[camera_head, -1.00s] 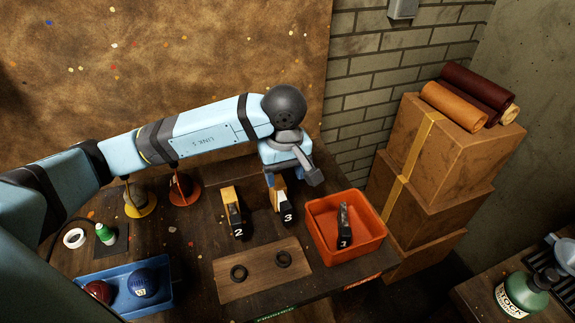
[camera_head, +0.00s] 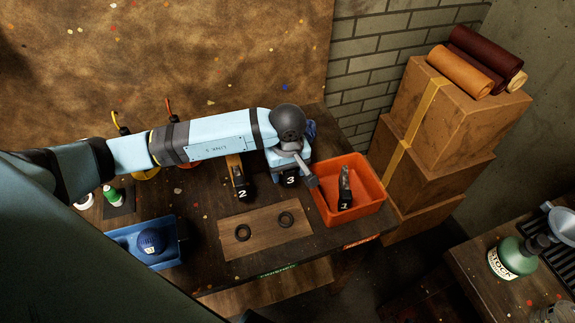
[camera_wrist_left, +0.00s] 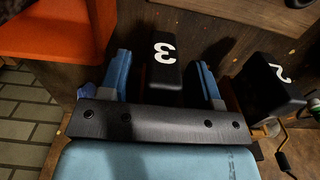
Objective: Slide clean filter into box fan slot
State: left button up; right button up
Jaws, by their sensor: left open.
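No box fan, slot or filter shows in these views. My left gripper (camera_head: 293,168) is at the tool marked 3 (camera_head: 290,181), at the back of the wooden bench. In the left wrist view, the open blue fingers of my left gripper (camera_wrist_left: 163,66) stand on either side of the black end of tool 3 (camera_wrist_left: 163,62), with gaps beside it. The wooden part seen earlier is hidden by the gripper. Tool 2 (camera_head: 242,184) lies just left of it; its black end also shows in the wrist view (camera_wrist_left: 272,88). My right gripper is not in view.
An orange bin (camera_head: 375,208) holding tool 1 (camera_head: 345,190) stands close right of the gripper. A board with two black rings (camera_head: 241,231) lies in front. A blue tray (camera_head: 120,236) with a blue ball (camera_head: 150,241) is at left. Stacked boxes (camera_head: 455,125) stand at right.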

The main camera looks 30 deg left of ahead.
pick_arm(q)
jog(key=c, duration=1)
jog(key=shift+s+d, duration=0.1)
jog(key=shift+d, duration=0.05)
jog(key=shift+s+d, duration=2.45)
jog(key=shift+d, duration=0.3)
jog(key=shift+s, duration=0.1)
